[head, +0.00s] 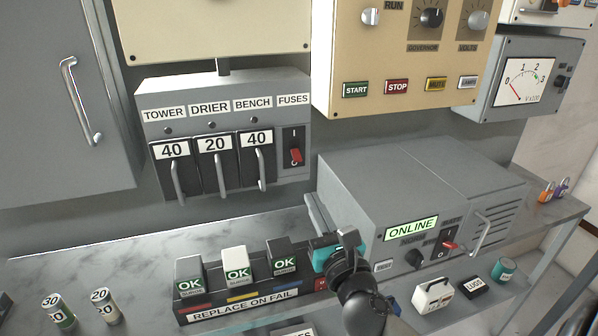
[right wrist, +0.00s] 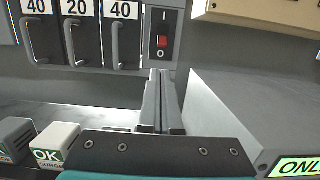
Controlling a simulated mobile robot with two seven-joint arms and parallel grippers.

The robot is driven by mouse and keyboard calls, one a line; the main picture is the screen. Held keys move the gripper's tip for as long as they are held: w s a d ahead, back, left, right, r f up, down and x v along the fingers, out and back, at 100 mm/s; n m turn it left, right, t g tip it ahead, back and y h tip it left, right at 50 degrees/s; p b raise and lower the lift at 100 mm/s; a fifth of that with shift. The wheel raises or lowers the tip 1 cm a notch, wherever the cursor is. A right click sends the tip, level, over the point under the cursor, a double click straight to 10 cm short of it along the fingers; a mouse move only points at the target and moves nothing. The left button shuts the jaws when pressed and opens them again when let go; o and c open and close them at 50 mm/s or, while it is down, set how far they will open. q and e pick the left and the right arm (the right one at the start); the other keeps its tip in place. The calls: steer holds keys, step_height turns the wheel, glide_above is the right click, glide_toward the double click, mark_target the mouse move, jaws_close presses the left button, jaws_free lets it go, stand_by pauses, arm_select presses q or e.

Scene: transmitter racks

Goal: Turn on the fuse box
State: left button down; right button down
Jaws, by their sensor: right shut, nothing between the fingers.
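The fuse box (head: 222,130) is a grey wall box with labels TOWER, DRIER, BENCH and FUSES. Its red switch (head: 295,154) sits on a black plate under FUSES, with the lever at the lower end, away from the I mark. In the right wrist view the red switch (right wrist: 162,42) is just beyond the fingertips. My right gripper (head: 328,241) is shut and empty, below and to the right of the switch, apart from it. Its closed fingers (right wrist: 160,76) point toward the box. My left gripper is out of view.
Three fuse handles (head: 218,167) stick out left of the switch. A grey ONLINE unit (head: 385,185) stands close on the right. A REPLACE ON FAIL block (head: 240,304) with OK modules is below. Open space lies between gripper and switch.

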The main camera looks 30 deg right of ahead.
mark_target(296, 156)
steer(key=x, duration=0.9)
steer(key=shift+w+d, duration=0.1)
steer(key=shift+w, duration=0.1)
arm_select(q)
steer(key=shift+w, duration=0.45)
arm_select(e)
steer(key=shift+w+r, duration=0.1)
steer(key=shift+w, duration=0.1)
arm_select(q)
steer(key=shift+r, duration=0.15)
